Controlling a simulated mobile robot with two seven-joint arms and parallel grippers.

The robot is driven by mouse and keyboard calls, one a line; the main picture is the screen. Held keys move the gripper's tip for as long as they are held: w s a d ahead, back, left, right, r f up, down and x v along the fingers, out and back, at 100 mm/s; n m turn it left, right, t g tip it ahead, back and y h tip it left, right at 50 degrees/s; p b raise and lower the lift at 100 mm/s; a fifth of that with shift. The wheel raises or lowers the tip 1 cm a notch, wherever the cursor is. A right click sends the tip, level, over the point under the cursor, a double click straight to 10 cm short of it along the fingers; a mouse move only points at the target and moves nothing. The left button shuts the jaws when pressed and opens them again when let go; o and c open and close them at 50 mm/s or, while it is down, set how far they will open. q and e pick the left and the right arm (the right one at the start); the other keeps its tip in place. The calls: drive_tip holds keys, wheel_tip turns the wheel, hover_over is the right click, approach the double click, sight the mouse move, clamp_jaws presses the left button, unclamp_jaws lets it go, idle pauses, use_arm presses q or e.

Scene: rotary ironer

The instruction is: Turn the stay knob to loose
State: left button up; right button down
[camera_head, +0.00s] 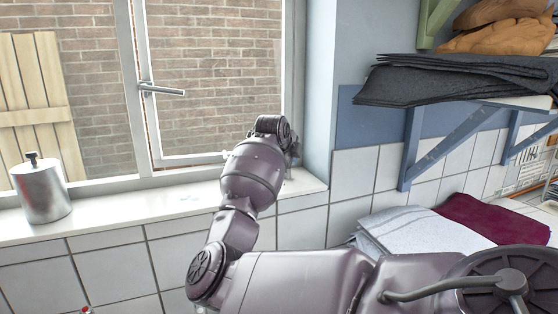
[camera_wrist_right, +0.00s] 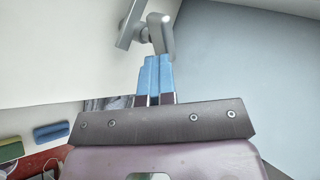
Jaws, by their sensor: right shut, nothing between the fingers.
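The stay knob, a grey metal piece (camera_wrist_right: 161,33), shows at the top of the right wrist view, beside a grey bar (camera_wrist_right: 130,22). My right gripper (camera_wrist_right: 153,60) has blue fingers shut together, with nothing between them. Its fingertips are right below the knob; I cannot tell whether they touch it. In the head view my right arm reaches to the right end of the window sill (camera_head: 150,204), and its wrist hides the gripper and the knob. My left gripper is in neither view.
The window handle (camera_head: 162,90) is on the frame to the left. A metal canister (camera_head: 41,190) stands on the sill's left. Dark folded cloth (camera_head: 450,80) lies on a right shelf, with white (camera_head: 420,235) and maroon (camera_head: 490,218) cloths below.

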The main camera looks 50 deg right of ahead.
drive_tip(key=shift+s+d+n, duration=0.25)
drive_tip(key=shift+n, duration=0.05)
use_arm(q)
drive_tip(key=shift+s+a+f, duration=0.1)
use_arm(e)
drive_tip(key=shift+s+d, duration=0.1)
drive_tip(key=shift+d, duration=0.05)
drive_tip(key=shift+d+f+b, duration=0.1)
drive_tip(key=shift+d+b, duration=0.1)
drive_tip(key=shift+b, duration=0.1)
use_arm(q)
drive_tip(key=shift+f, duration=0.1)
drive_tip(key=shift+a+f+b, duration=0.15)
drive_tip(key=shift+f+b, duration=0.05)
drive_tip(key=shift+b, duration=0.1)
use_arm(e)
drive_tip(key=shift+s+d+r, duration=0.15)
drive_tip(key=shift+d+r, duration=0.1)
drive_tip(key=shift+r, duration=0.1)
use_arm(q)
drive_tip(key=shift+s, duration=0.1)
use_arm(e)
drive_tip(key=shift+r+t, duration=0.1)
drive_tip(key=shift+t, duration=0.2)
